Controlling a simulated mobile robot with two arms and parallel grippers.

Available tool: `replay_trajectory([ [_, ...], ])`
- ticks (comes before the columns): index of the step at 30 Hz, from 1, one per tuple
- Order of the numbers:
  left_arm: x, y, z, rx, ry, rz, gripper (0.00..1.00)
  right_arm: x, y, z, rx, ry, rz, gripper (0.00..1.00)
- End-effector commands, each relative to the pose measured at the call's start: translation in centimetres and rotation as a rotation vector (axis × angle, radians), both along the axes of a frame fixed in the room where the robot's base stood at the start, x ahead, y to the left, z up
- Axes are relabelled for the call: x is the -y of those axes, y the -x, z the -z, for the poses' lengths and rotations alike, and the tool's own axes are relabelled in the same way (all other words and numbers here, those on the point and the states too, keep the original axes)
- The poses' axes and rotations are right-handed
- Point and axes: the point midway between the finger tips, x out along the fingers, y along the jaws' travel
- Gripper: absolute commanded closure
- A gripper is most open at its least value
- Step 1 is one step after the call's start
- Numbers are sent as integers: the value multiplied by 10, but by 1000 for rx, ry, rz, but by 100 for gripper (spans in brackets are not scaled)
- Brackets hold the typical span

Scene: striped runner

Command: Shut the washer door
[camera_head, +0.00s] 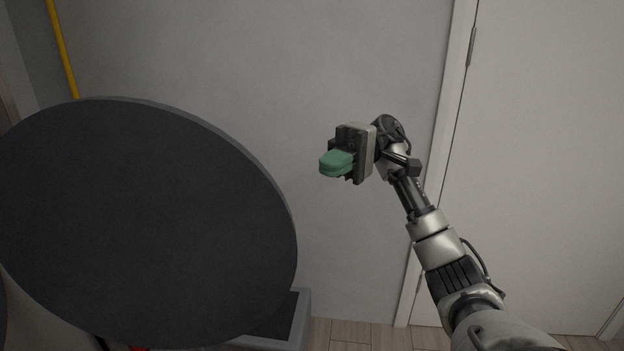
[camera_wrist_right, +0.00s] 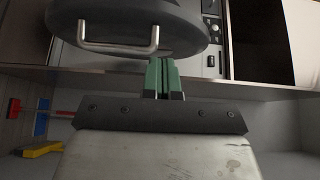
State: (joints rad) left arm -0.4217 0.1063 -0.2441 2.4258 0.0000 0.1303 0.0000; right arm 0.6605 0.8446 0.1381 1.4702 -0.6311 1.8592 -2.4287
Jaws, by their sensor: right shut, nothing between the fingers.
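The washer door appears as a large dark round disc (camera_head: 140,220) filling the left of the head view, swung open. In the wrist view its dark face (camera_wrist_right: 185,22) carries a pale bar handle (camera_wrist_right: 119,48). My right gripper (camera_head: 337,162), with green fingertips, is shut and empty. In the head view it is to the right of the disc's edge, with a visible gap in the picture. In the wrist view the fingertips (camera_wrist_right: 163,75) show just below the handle's right end; I cannot tell whether they touch. My left gripper is out of view. The washer's opening is hidden.
A panel with knobs (camera_wrist_right: 213,30) shows beside the door in the wrist view. A grey box-like edge (camera_head: 301,318) shows below the disc. A yellow pipe (camera_head: 62,48) runs up the wall at the left. A pale door (camera_head: 550,160) stands at the right.

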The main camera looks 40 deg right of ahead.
Motion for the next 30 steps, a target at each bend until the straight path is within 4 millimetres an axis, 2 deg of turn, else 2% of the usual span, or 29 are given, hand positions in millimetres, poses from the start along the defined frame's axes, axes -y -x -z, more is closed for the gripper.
replay_trajectory([
  [9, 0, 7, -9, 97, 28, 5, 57, -57, 9, 2, -4, -1, -4, 100],
  [15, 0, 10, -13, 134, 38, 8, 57, -82, 13, 1, -6, -3, -3, 100],
  [20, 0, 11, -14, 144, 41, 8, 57, -90, 14, 1, -7, -4, -1, 100],
  [30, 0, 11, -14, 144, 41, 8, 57, -90, 14, 1, -7, -5, -1, 100],
])
